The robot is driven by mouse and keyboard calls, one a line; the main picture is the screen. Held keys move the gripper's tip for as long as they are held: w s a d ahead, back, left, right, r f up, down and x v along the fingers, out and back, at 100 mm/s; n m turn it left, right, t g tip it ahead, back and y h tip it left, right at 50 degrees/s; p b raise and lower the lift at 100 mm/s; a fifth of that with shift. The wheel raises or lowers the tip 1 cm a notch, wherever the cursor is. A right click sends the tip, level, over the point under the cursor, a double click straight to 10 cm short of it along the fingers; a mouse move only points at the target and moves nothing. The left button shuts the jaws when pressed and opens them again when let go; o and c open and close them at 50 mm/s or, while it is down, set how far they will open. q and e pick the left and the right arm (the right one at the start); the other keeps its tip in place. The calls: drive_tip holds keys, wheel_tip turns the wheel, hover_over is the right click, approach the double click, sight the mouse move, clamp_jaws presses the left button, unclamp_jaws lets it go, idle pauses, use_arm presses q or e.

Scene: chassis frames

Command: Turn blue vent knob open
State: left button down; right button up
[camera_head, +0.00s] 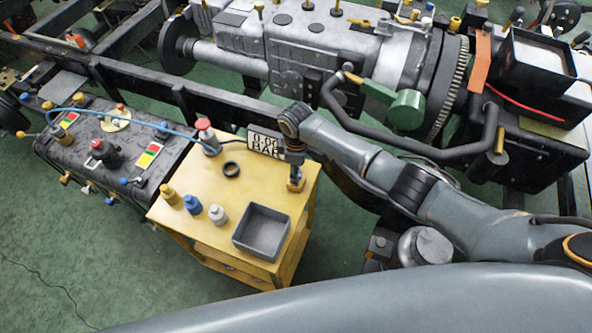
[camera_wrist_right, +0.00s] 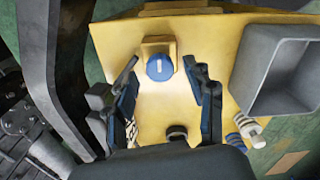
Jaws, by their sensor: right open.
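The blue vent knob (camera_wrist_right: 160,67) shows in the right wrist view, round with a white line on its face that runs roughly up and down in the picture. It sits on a yellow block (camera_wrist_right: 156,46) on the yellow bench top. My right gripper (camera_wrist_right: 160,64) is open, its two fingers apart, with the knob showing between the tips; I cannot tell whether either finger touches it. In the head view my right gripper (camera_head: 295,180) points down over the right side of the yellow bench (camera_head: 205,226), and I cannot make out the knob there. My left gripper is not in view.
A grey open tray (camera_head: 262,232) and small yellow, blue and white bottles (camera_head: 218,214) stand near the bench front. A black ring (camera_head: 231,169), a red-topped cylinder (camera_head: 206,135) and a BAR display (camera_head: 265,141) are further back. The chassis frame (camera_head: 150,79) and engine lie behind.

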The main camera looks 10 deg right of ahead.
wheel_tip(320, 180, up, 11)
idle(0.3)
drive_tip(key=shift+f, duration=0.1)
idle(0.4)
